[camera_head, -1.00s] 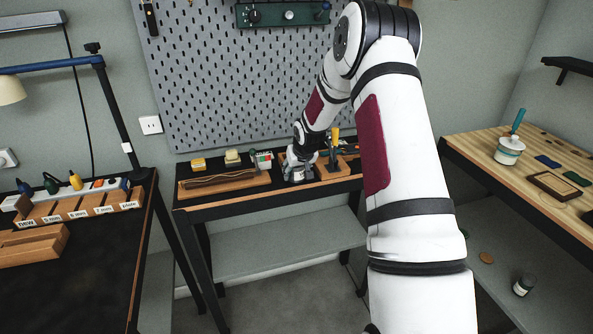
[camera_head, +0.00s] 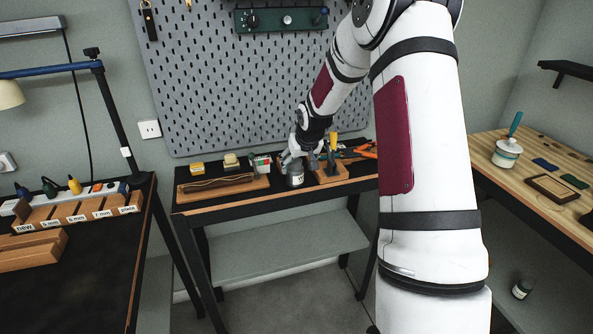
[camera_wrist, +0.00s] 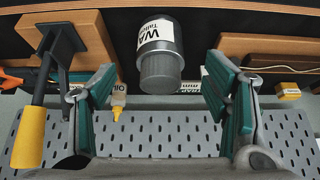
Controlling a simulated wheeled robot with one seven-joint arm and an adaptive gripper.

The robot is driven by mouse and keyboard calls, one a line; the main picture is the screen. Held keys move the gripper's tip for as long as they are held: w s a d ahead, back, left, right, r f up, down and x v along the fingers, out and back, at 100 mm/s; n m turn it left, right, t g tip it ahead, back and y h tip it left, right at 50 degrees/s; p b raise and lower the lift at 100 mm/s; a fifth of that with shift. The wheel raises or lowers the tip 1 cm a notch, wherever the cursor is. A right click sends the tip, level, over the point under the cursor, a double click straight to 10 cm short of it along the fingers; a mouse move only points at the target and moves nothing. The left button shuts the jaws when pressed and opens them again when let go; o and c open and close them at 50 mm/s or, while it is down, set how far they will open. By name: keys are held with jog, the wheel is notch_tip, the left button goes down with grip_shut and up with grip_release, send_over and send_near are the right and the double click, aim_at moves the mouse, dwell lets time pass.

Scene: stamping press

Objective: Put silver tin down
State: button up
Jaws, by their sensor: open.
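The silver tin (camera_head: 294,179) stands upright on the narrow bench below the pegboard. In the wrist view the tin (camera_wrist: 157,38) shows a grey top and a white label with black letters, only partly readable. My gripper (camera_wrist: 160,66) is open, its green-padded fingers spread to either side of the tin's near end with gaps and no visible contact. In the head view my gripper (camera_head: 297,158) is just above and behind the tin, partly hidden by my arm and hard to make out.
A wooden tray (camera_head: 222,187) lies left of the tin. A wooden block (camera_head: 331,176) with an upright yellow-handled tool (camera_wrist: 30,135) stands close on the right. Small boxes and a yellow-tipped bottle (camera_wrist: 117,100) are nearby. The pegboard (camera_head: 235,75) rises behind.

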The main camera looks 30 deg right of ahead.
jog(key=s+a+r+n, duration=0.1)
jog(key=s+a+r, duration=0.65)
jog(key=r, duration=0.25)
jog(key=s+a+r+n, duration=0.1)
jog(key=s+a+r, duration=0.6)
jog(key=s+r, duration=0.15)
jog(key=s+a+r, duration=0.1)
jog(key=s+a, duration=0.2)
jog(key=s, duration=0.4)
jog(key=s+a+r+y, duration=0.1)
jog(key=s+a, duration=0.2)
jog(key=s, duration=0.3)
jog(key=s+a+r+n, duration=0.1)
jog(key=s+a, duration=0.3)
jog(key=s, duration=0.3)
jog(key=shift+s+r+g+y, duration=0.25)
jog(key=shift+s+g+y, duration=0.05)
jog(key=shift+s, duration=0.05)
